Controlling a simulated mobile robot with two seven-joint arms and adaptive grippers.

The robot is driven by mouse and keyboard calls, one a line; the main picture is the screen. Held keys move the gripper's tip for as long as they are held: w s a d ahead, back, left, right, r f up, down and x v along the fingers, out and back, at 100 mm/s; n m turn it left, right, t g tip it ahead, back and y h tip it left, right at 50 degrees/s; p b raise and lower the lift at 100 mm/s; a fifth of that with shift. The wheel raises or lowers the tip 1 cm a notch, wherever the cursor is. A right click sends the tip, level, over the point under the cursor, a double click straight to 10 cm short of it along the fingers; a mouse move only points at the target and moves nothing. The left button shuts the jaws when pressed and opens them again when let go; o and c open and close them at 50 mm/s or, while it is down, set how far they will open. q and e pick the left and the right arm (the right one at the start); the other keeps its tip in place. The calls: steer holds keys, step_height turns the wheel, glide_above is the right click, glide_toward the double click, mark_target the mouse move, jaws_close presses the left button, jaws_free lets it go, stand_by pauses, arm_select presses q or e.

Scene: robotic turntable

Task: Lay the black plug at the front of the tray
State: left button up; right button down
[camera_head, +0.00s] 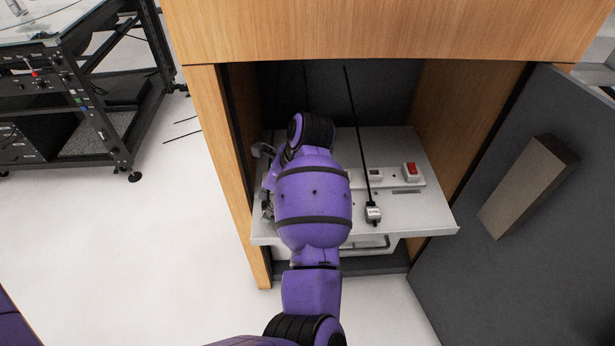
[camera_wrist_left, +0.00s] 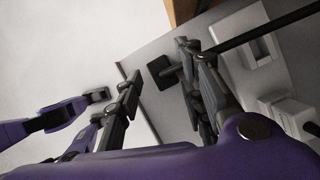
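The grey tray (camera_head: 405,215) is pulled out of the wooden cabinet. My left gripper (camera_wrist_left: 160,60) reaches over the tray's left side; in the head view my purple forearm hides most of it. In the left wrist view its two fingers are spread apart. A small black block (camera_wrist_left: 160,72), which looks like the black plug, lies between the fingers, close to the right one; I cannot tell whether they touch. The forearm hides that spot in the head view. My right gripper is not in view.
A light-grey cable connector (camera_head: 373,213) with a black cord lies near the tray's front edge. A red switch (camera_head: 411,169) sits toward the back right. The dark cabinet door (camera_head: 500,250) stands open at right. Cabinet walls close in the tray's sides.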

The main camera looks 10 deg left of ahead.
arm_select(q)
steer(key=v, duration=1.2)
steer(key=shift+p, duration=0.3)
steer(key=shift+a, duration=0.1)
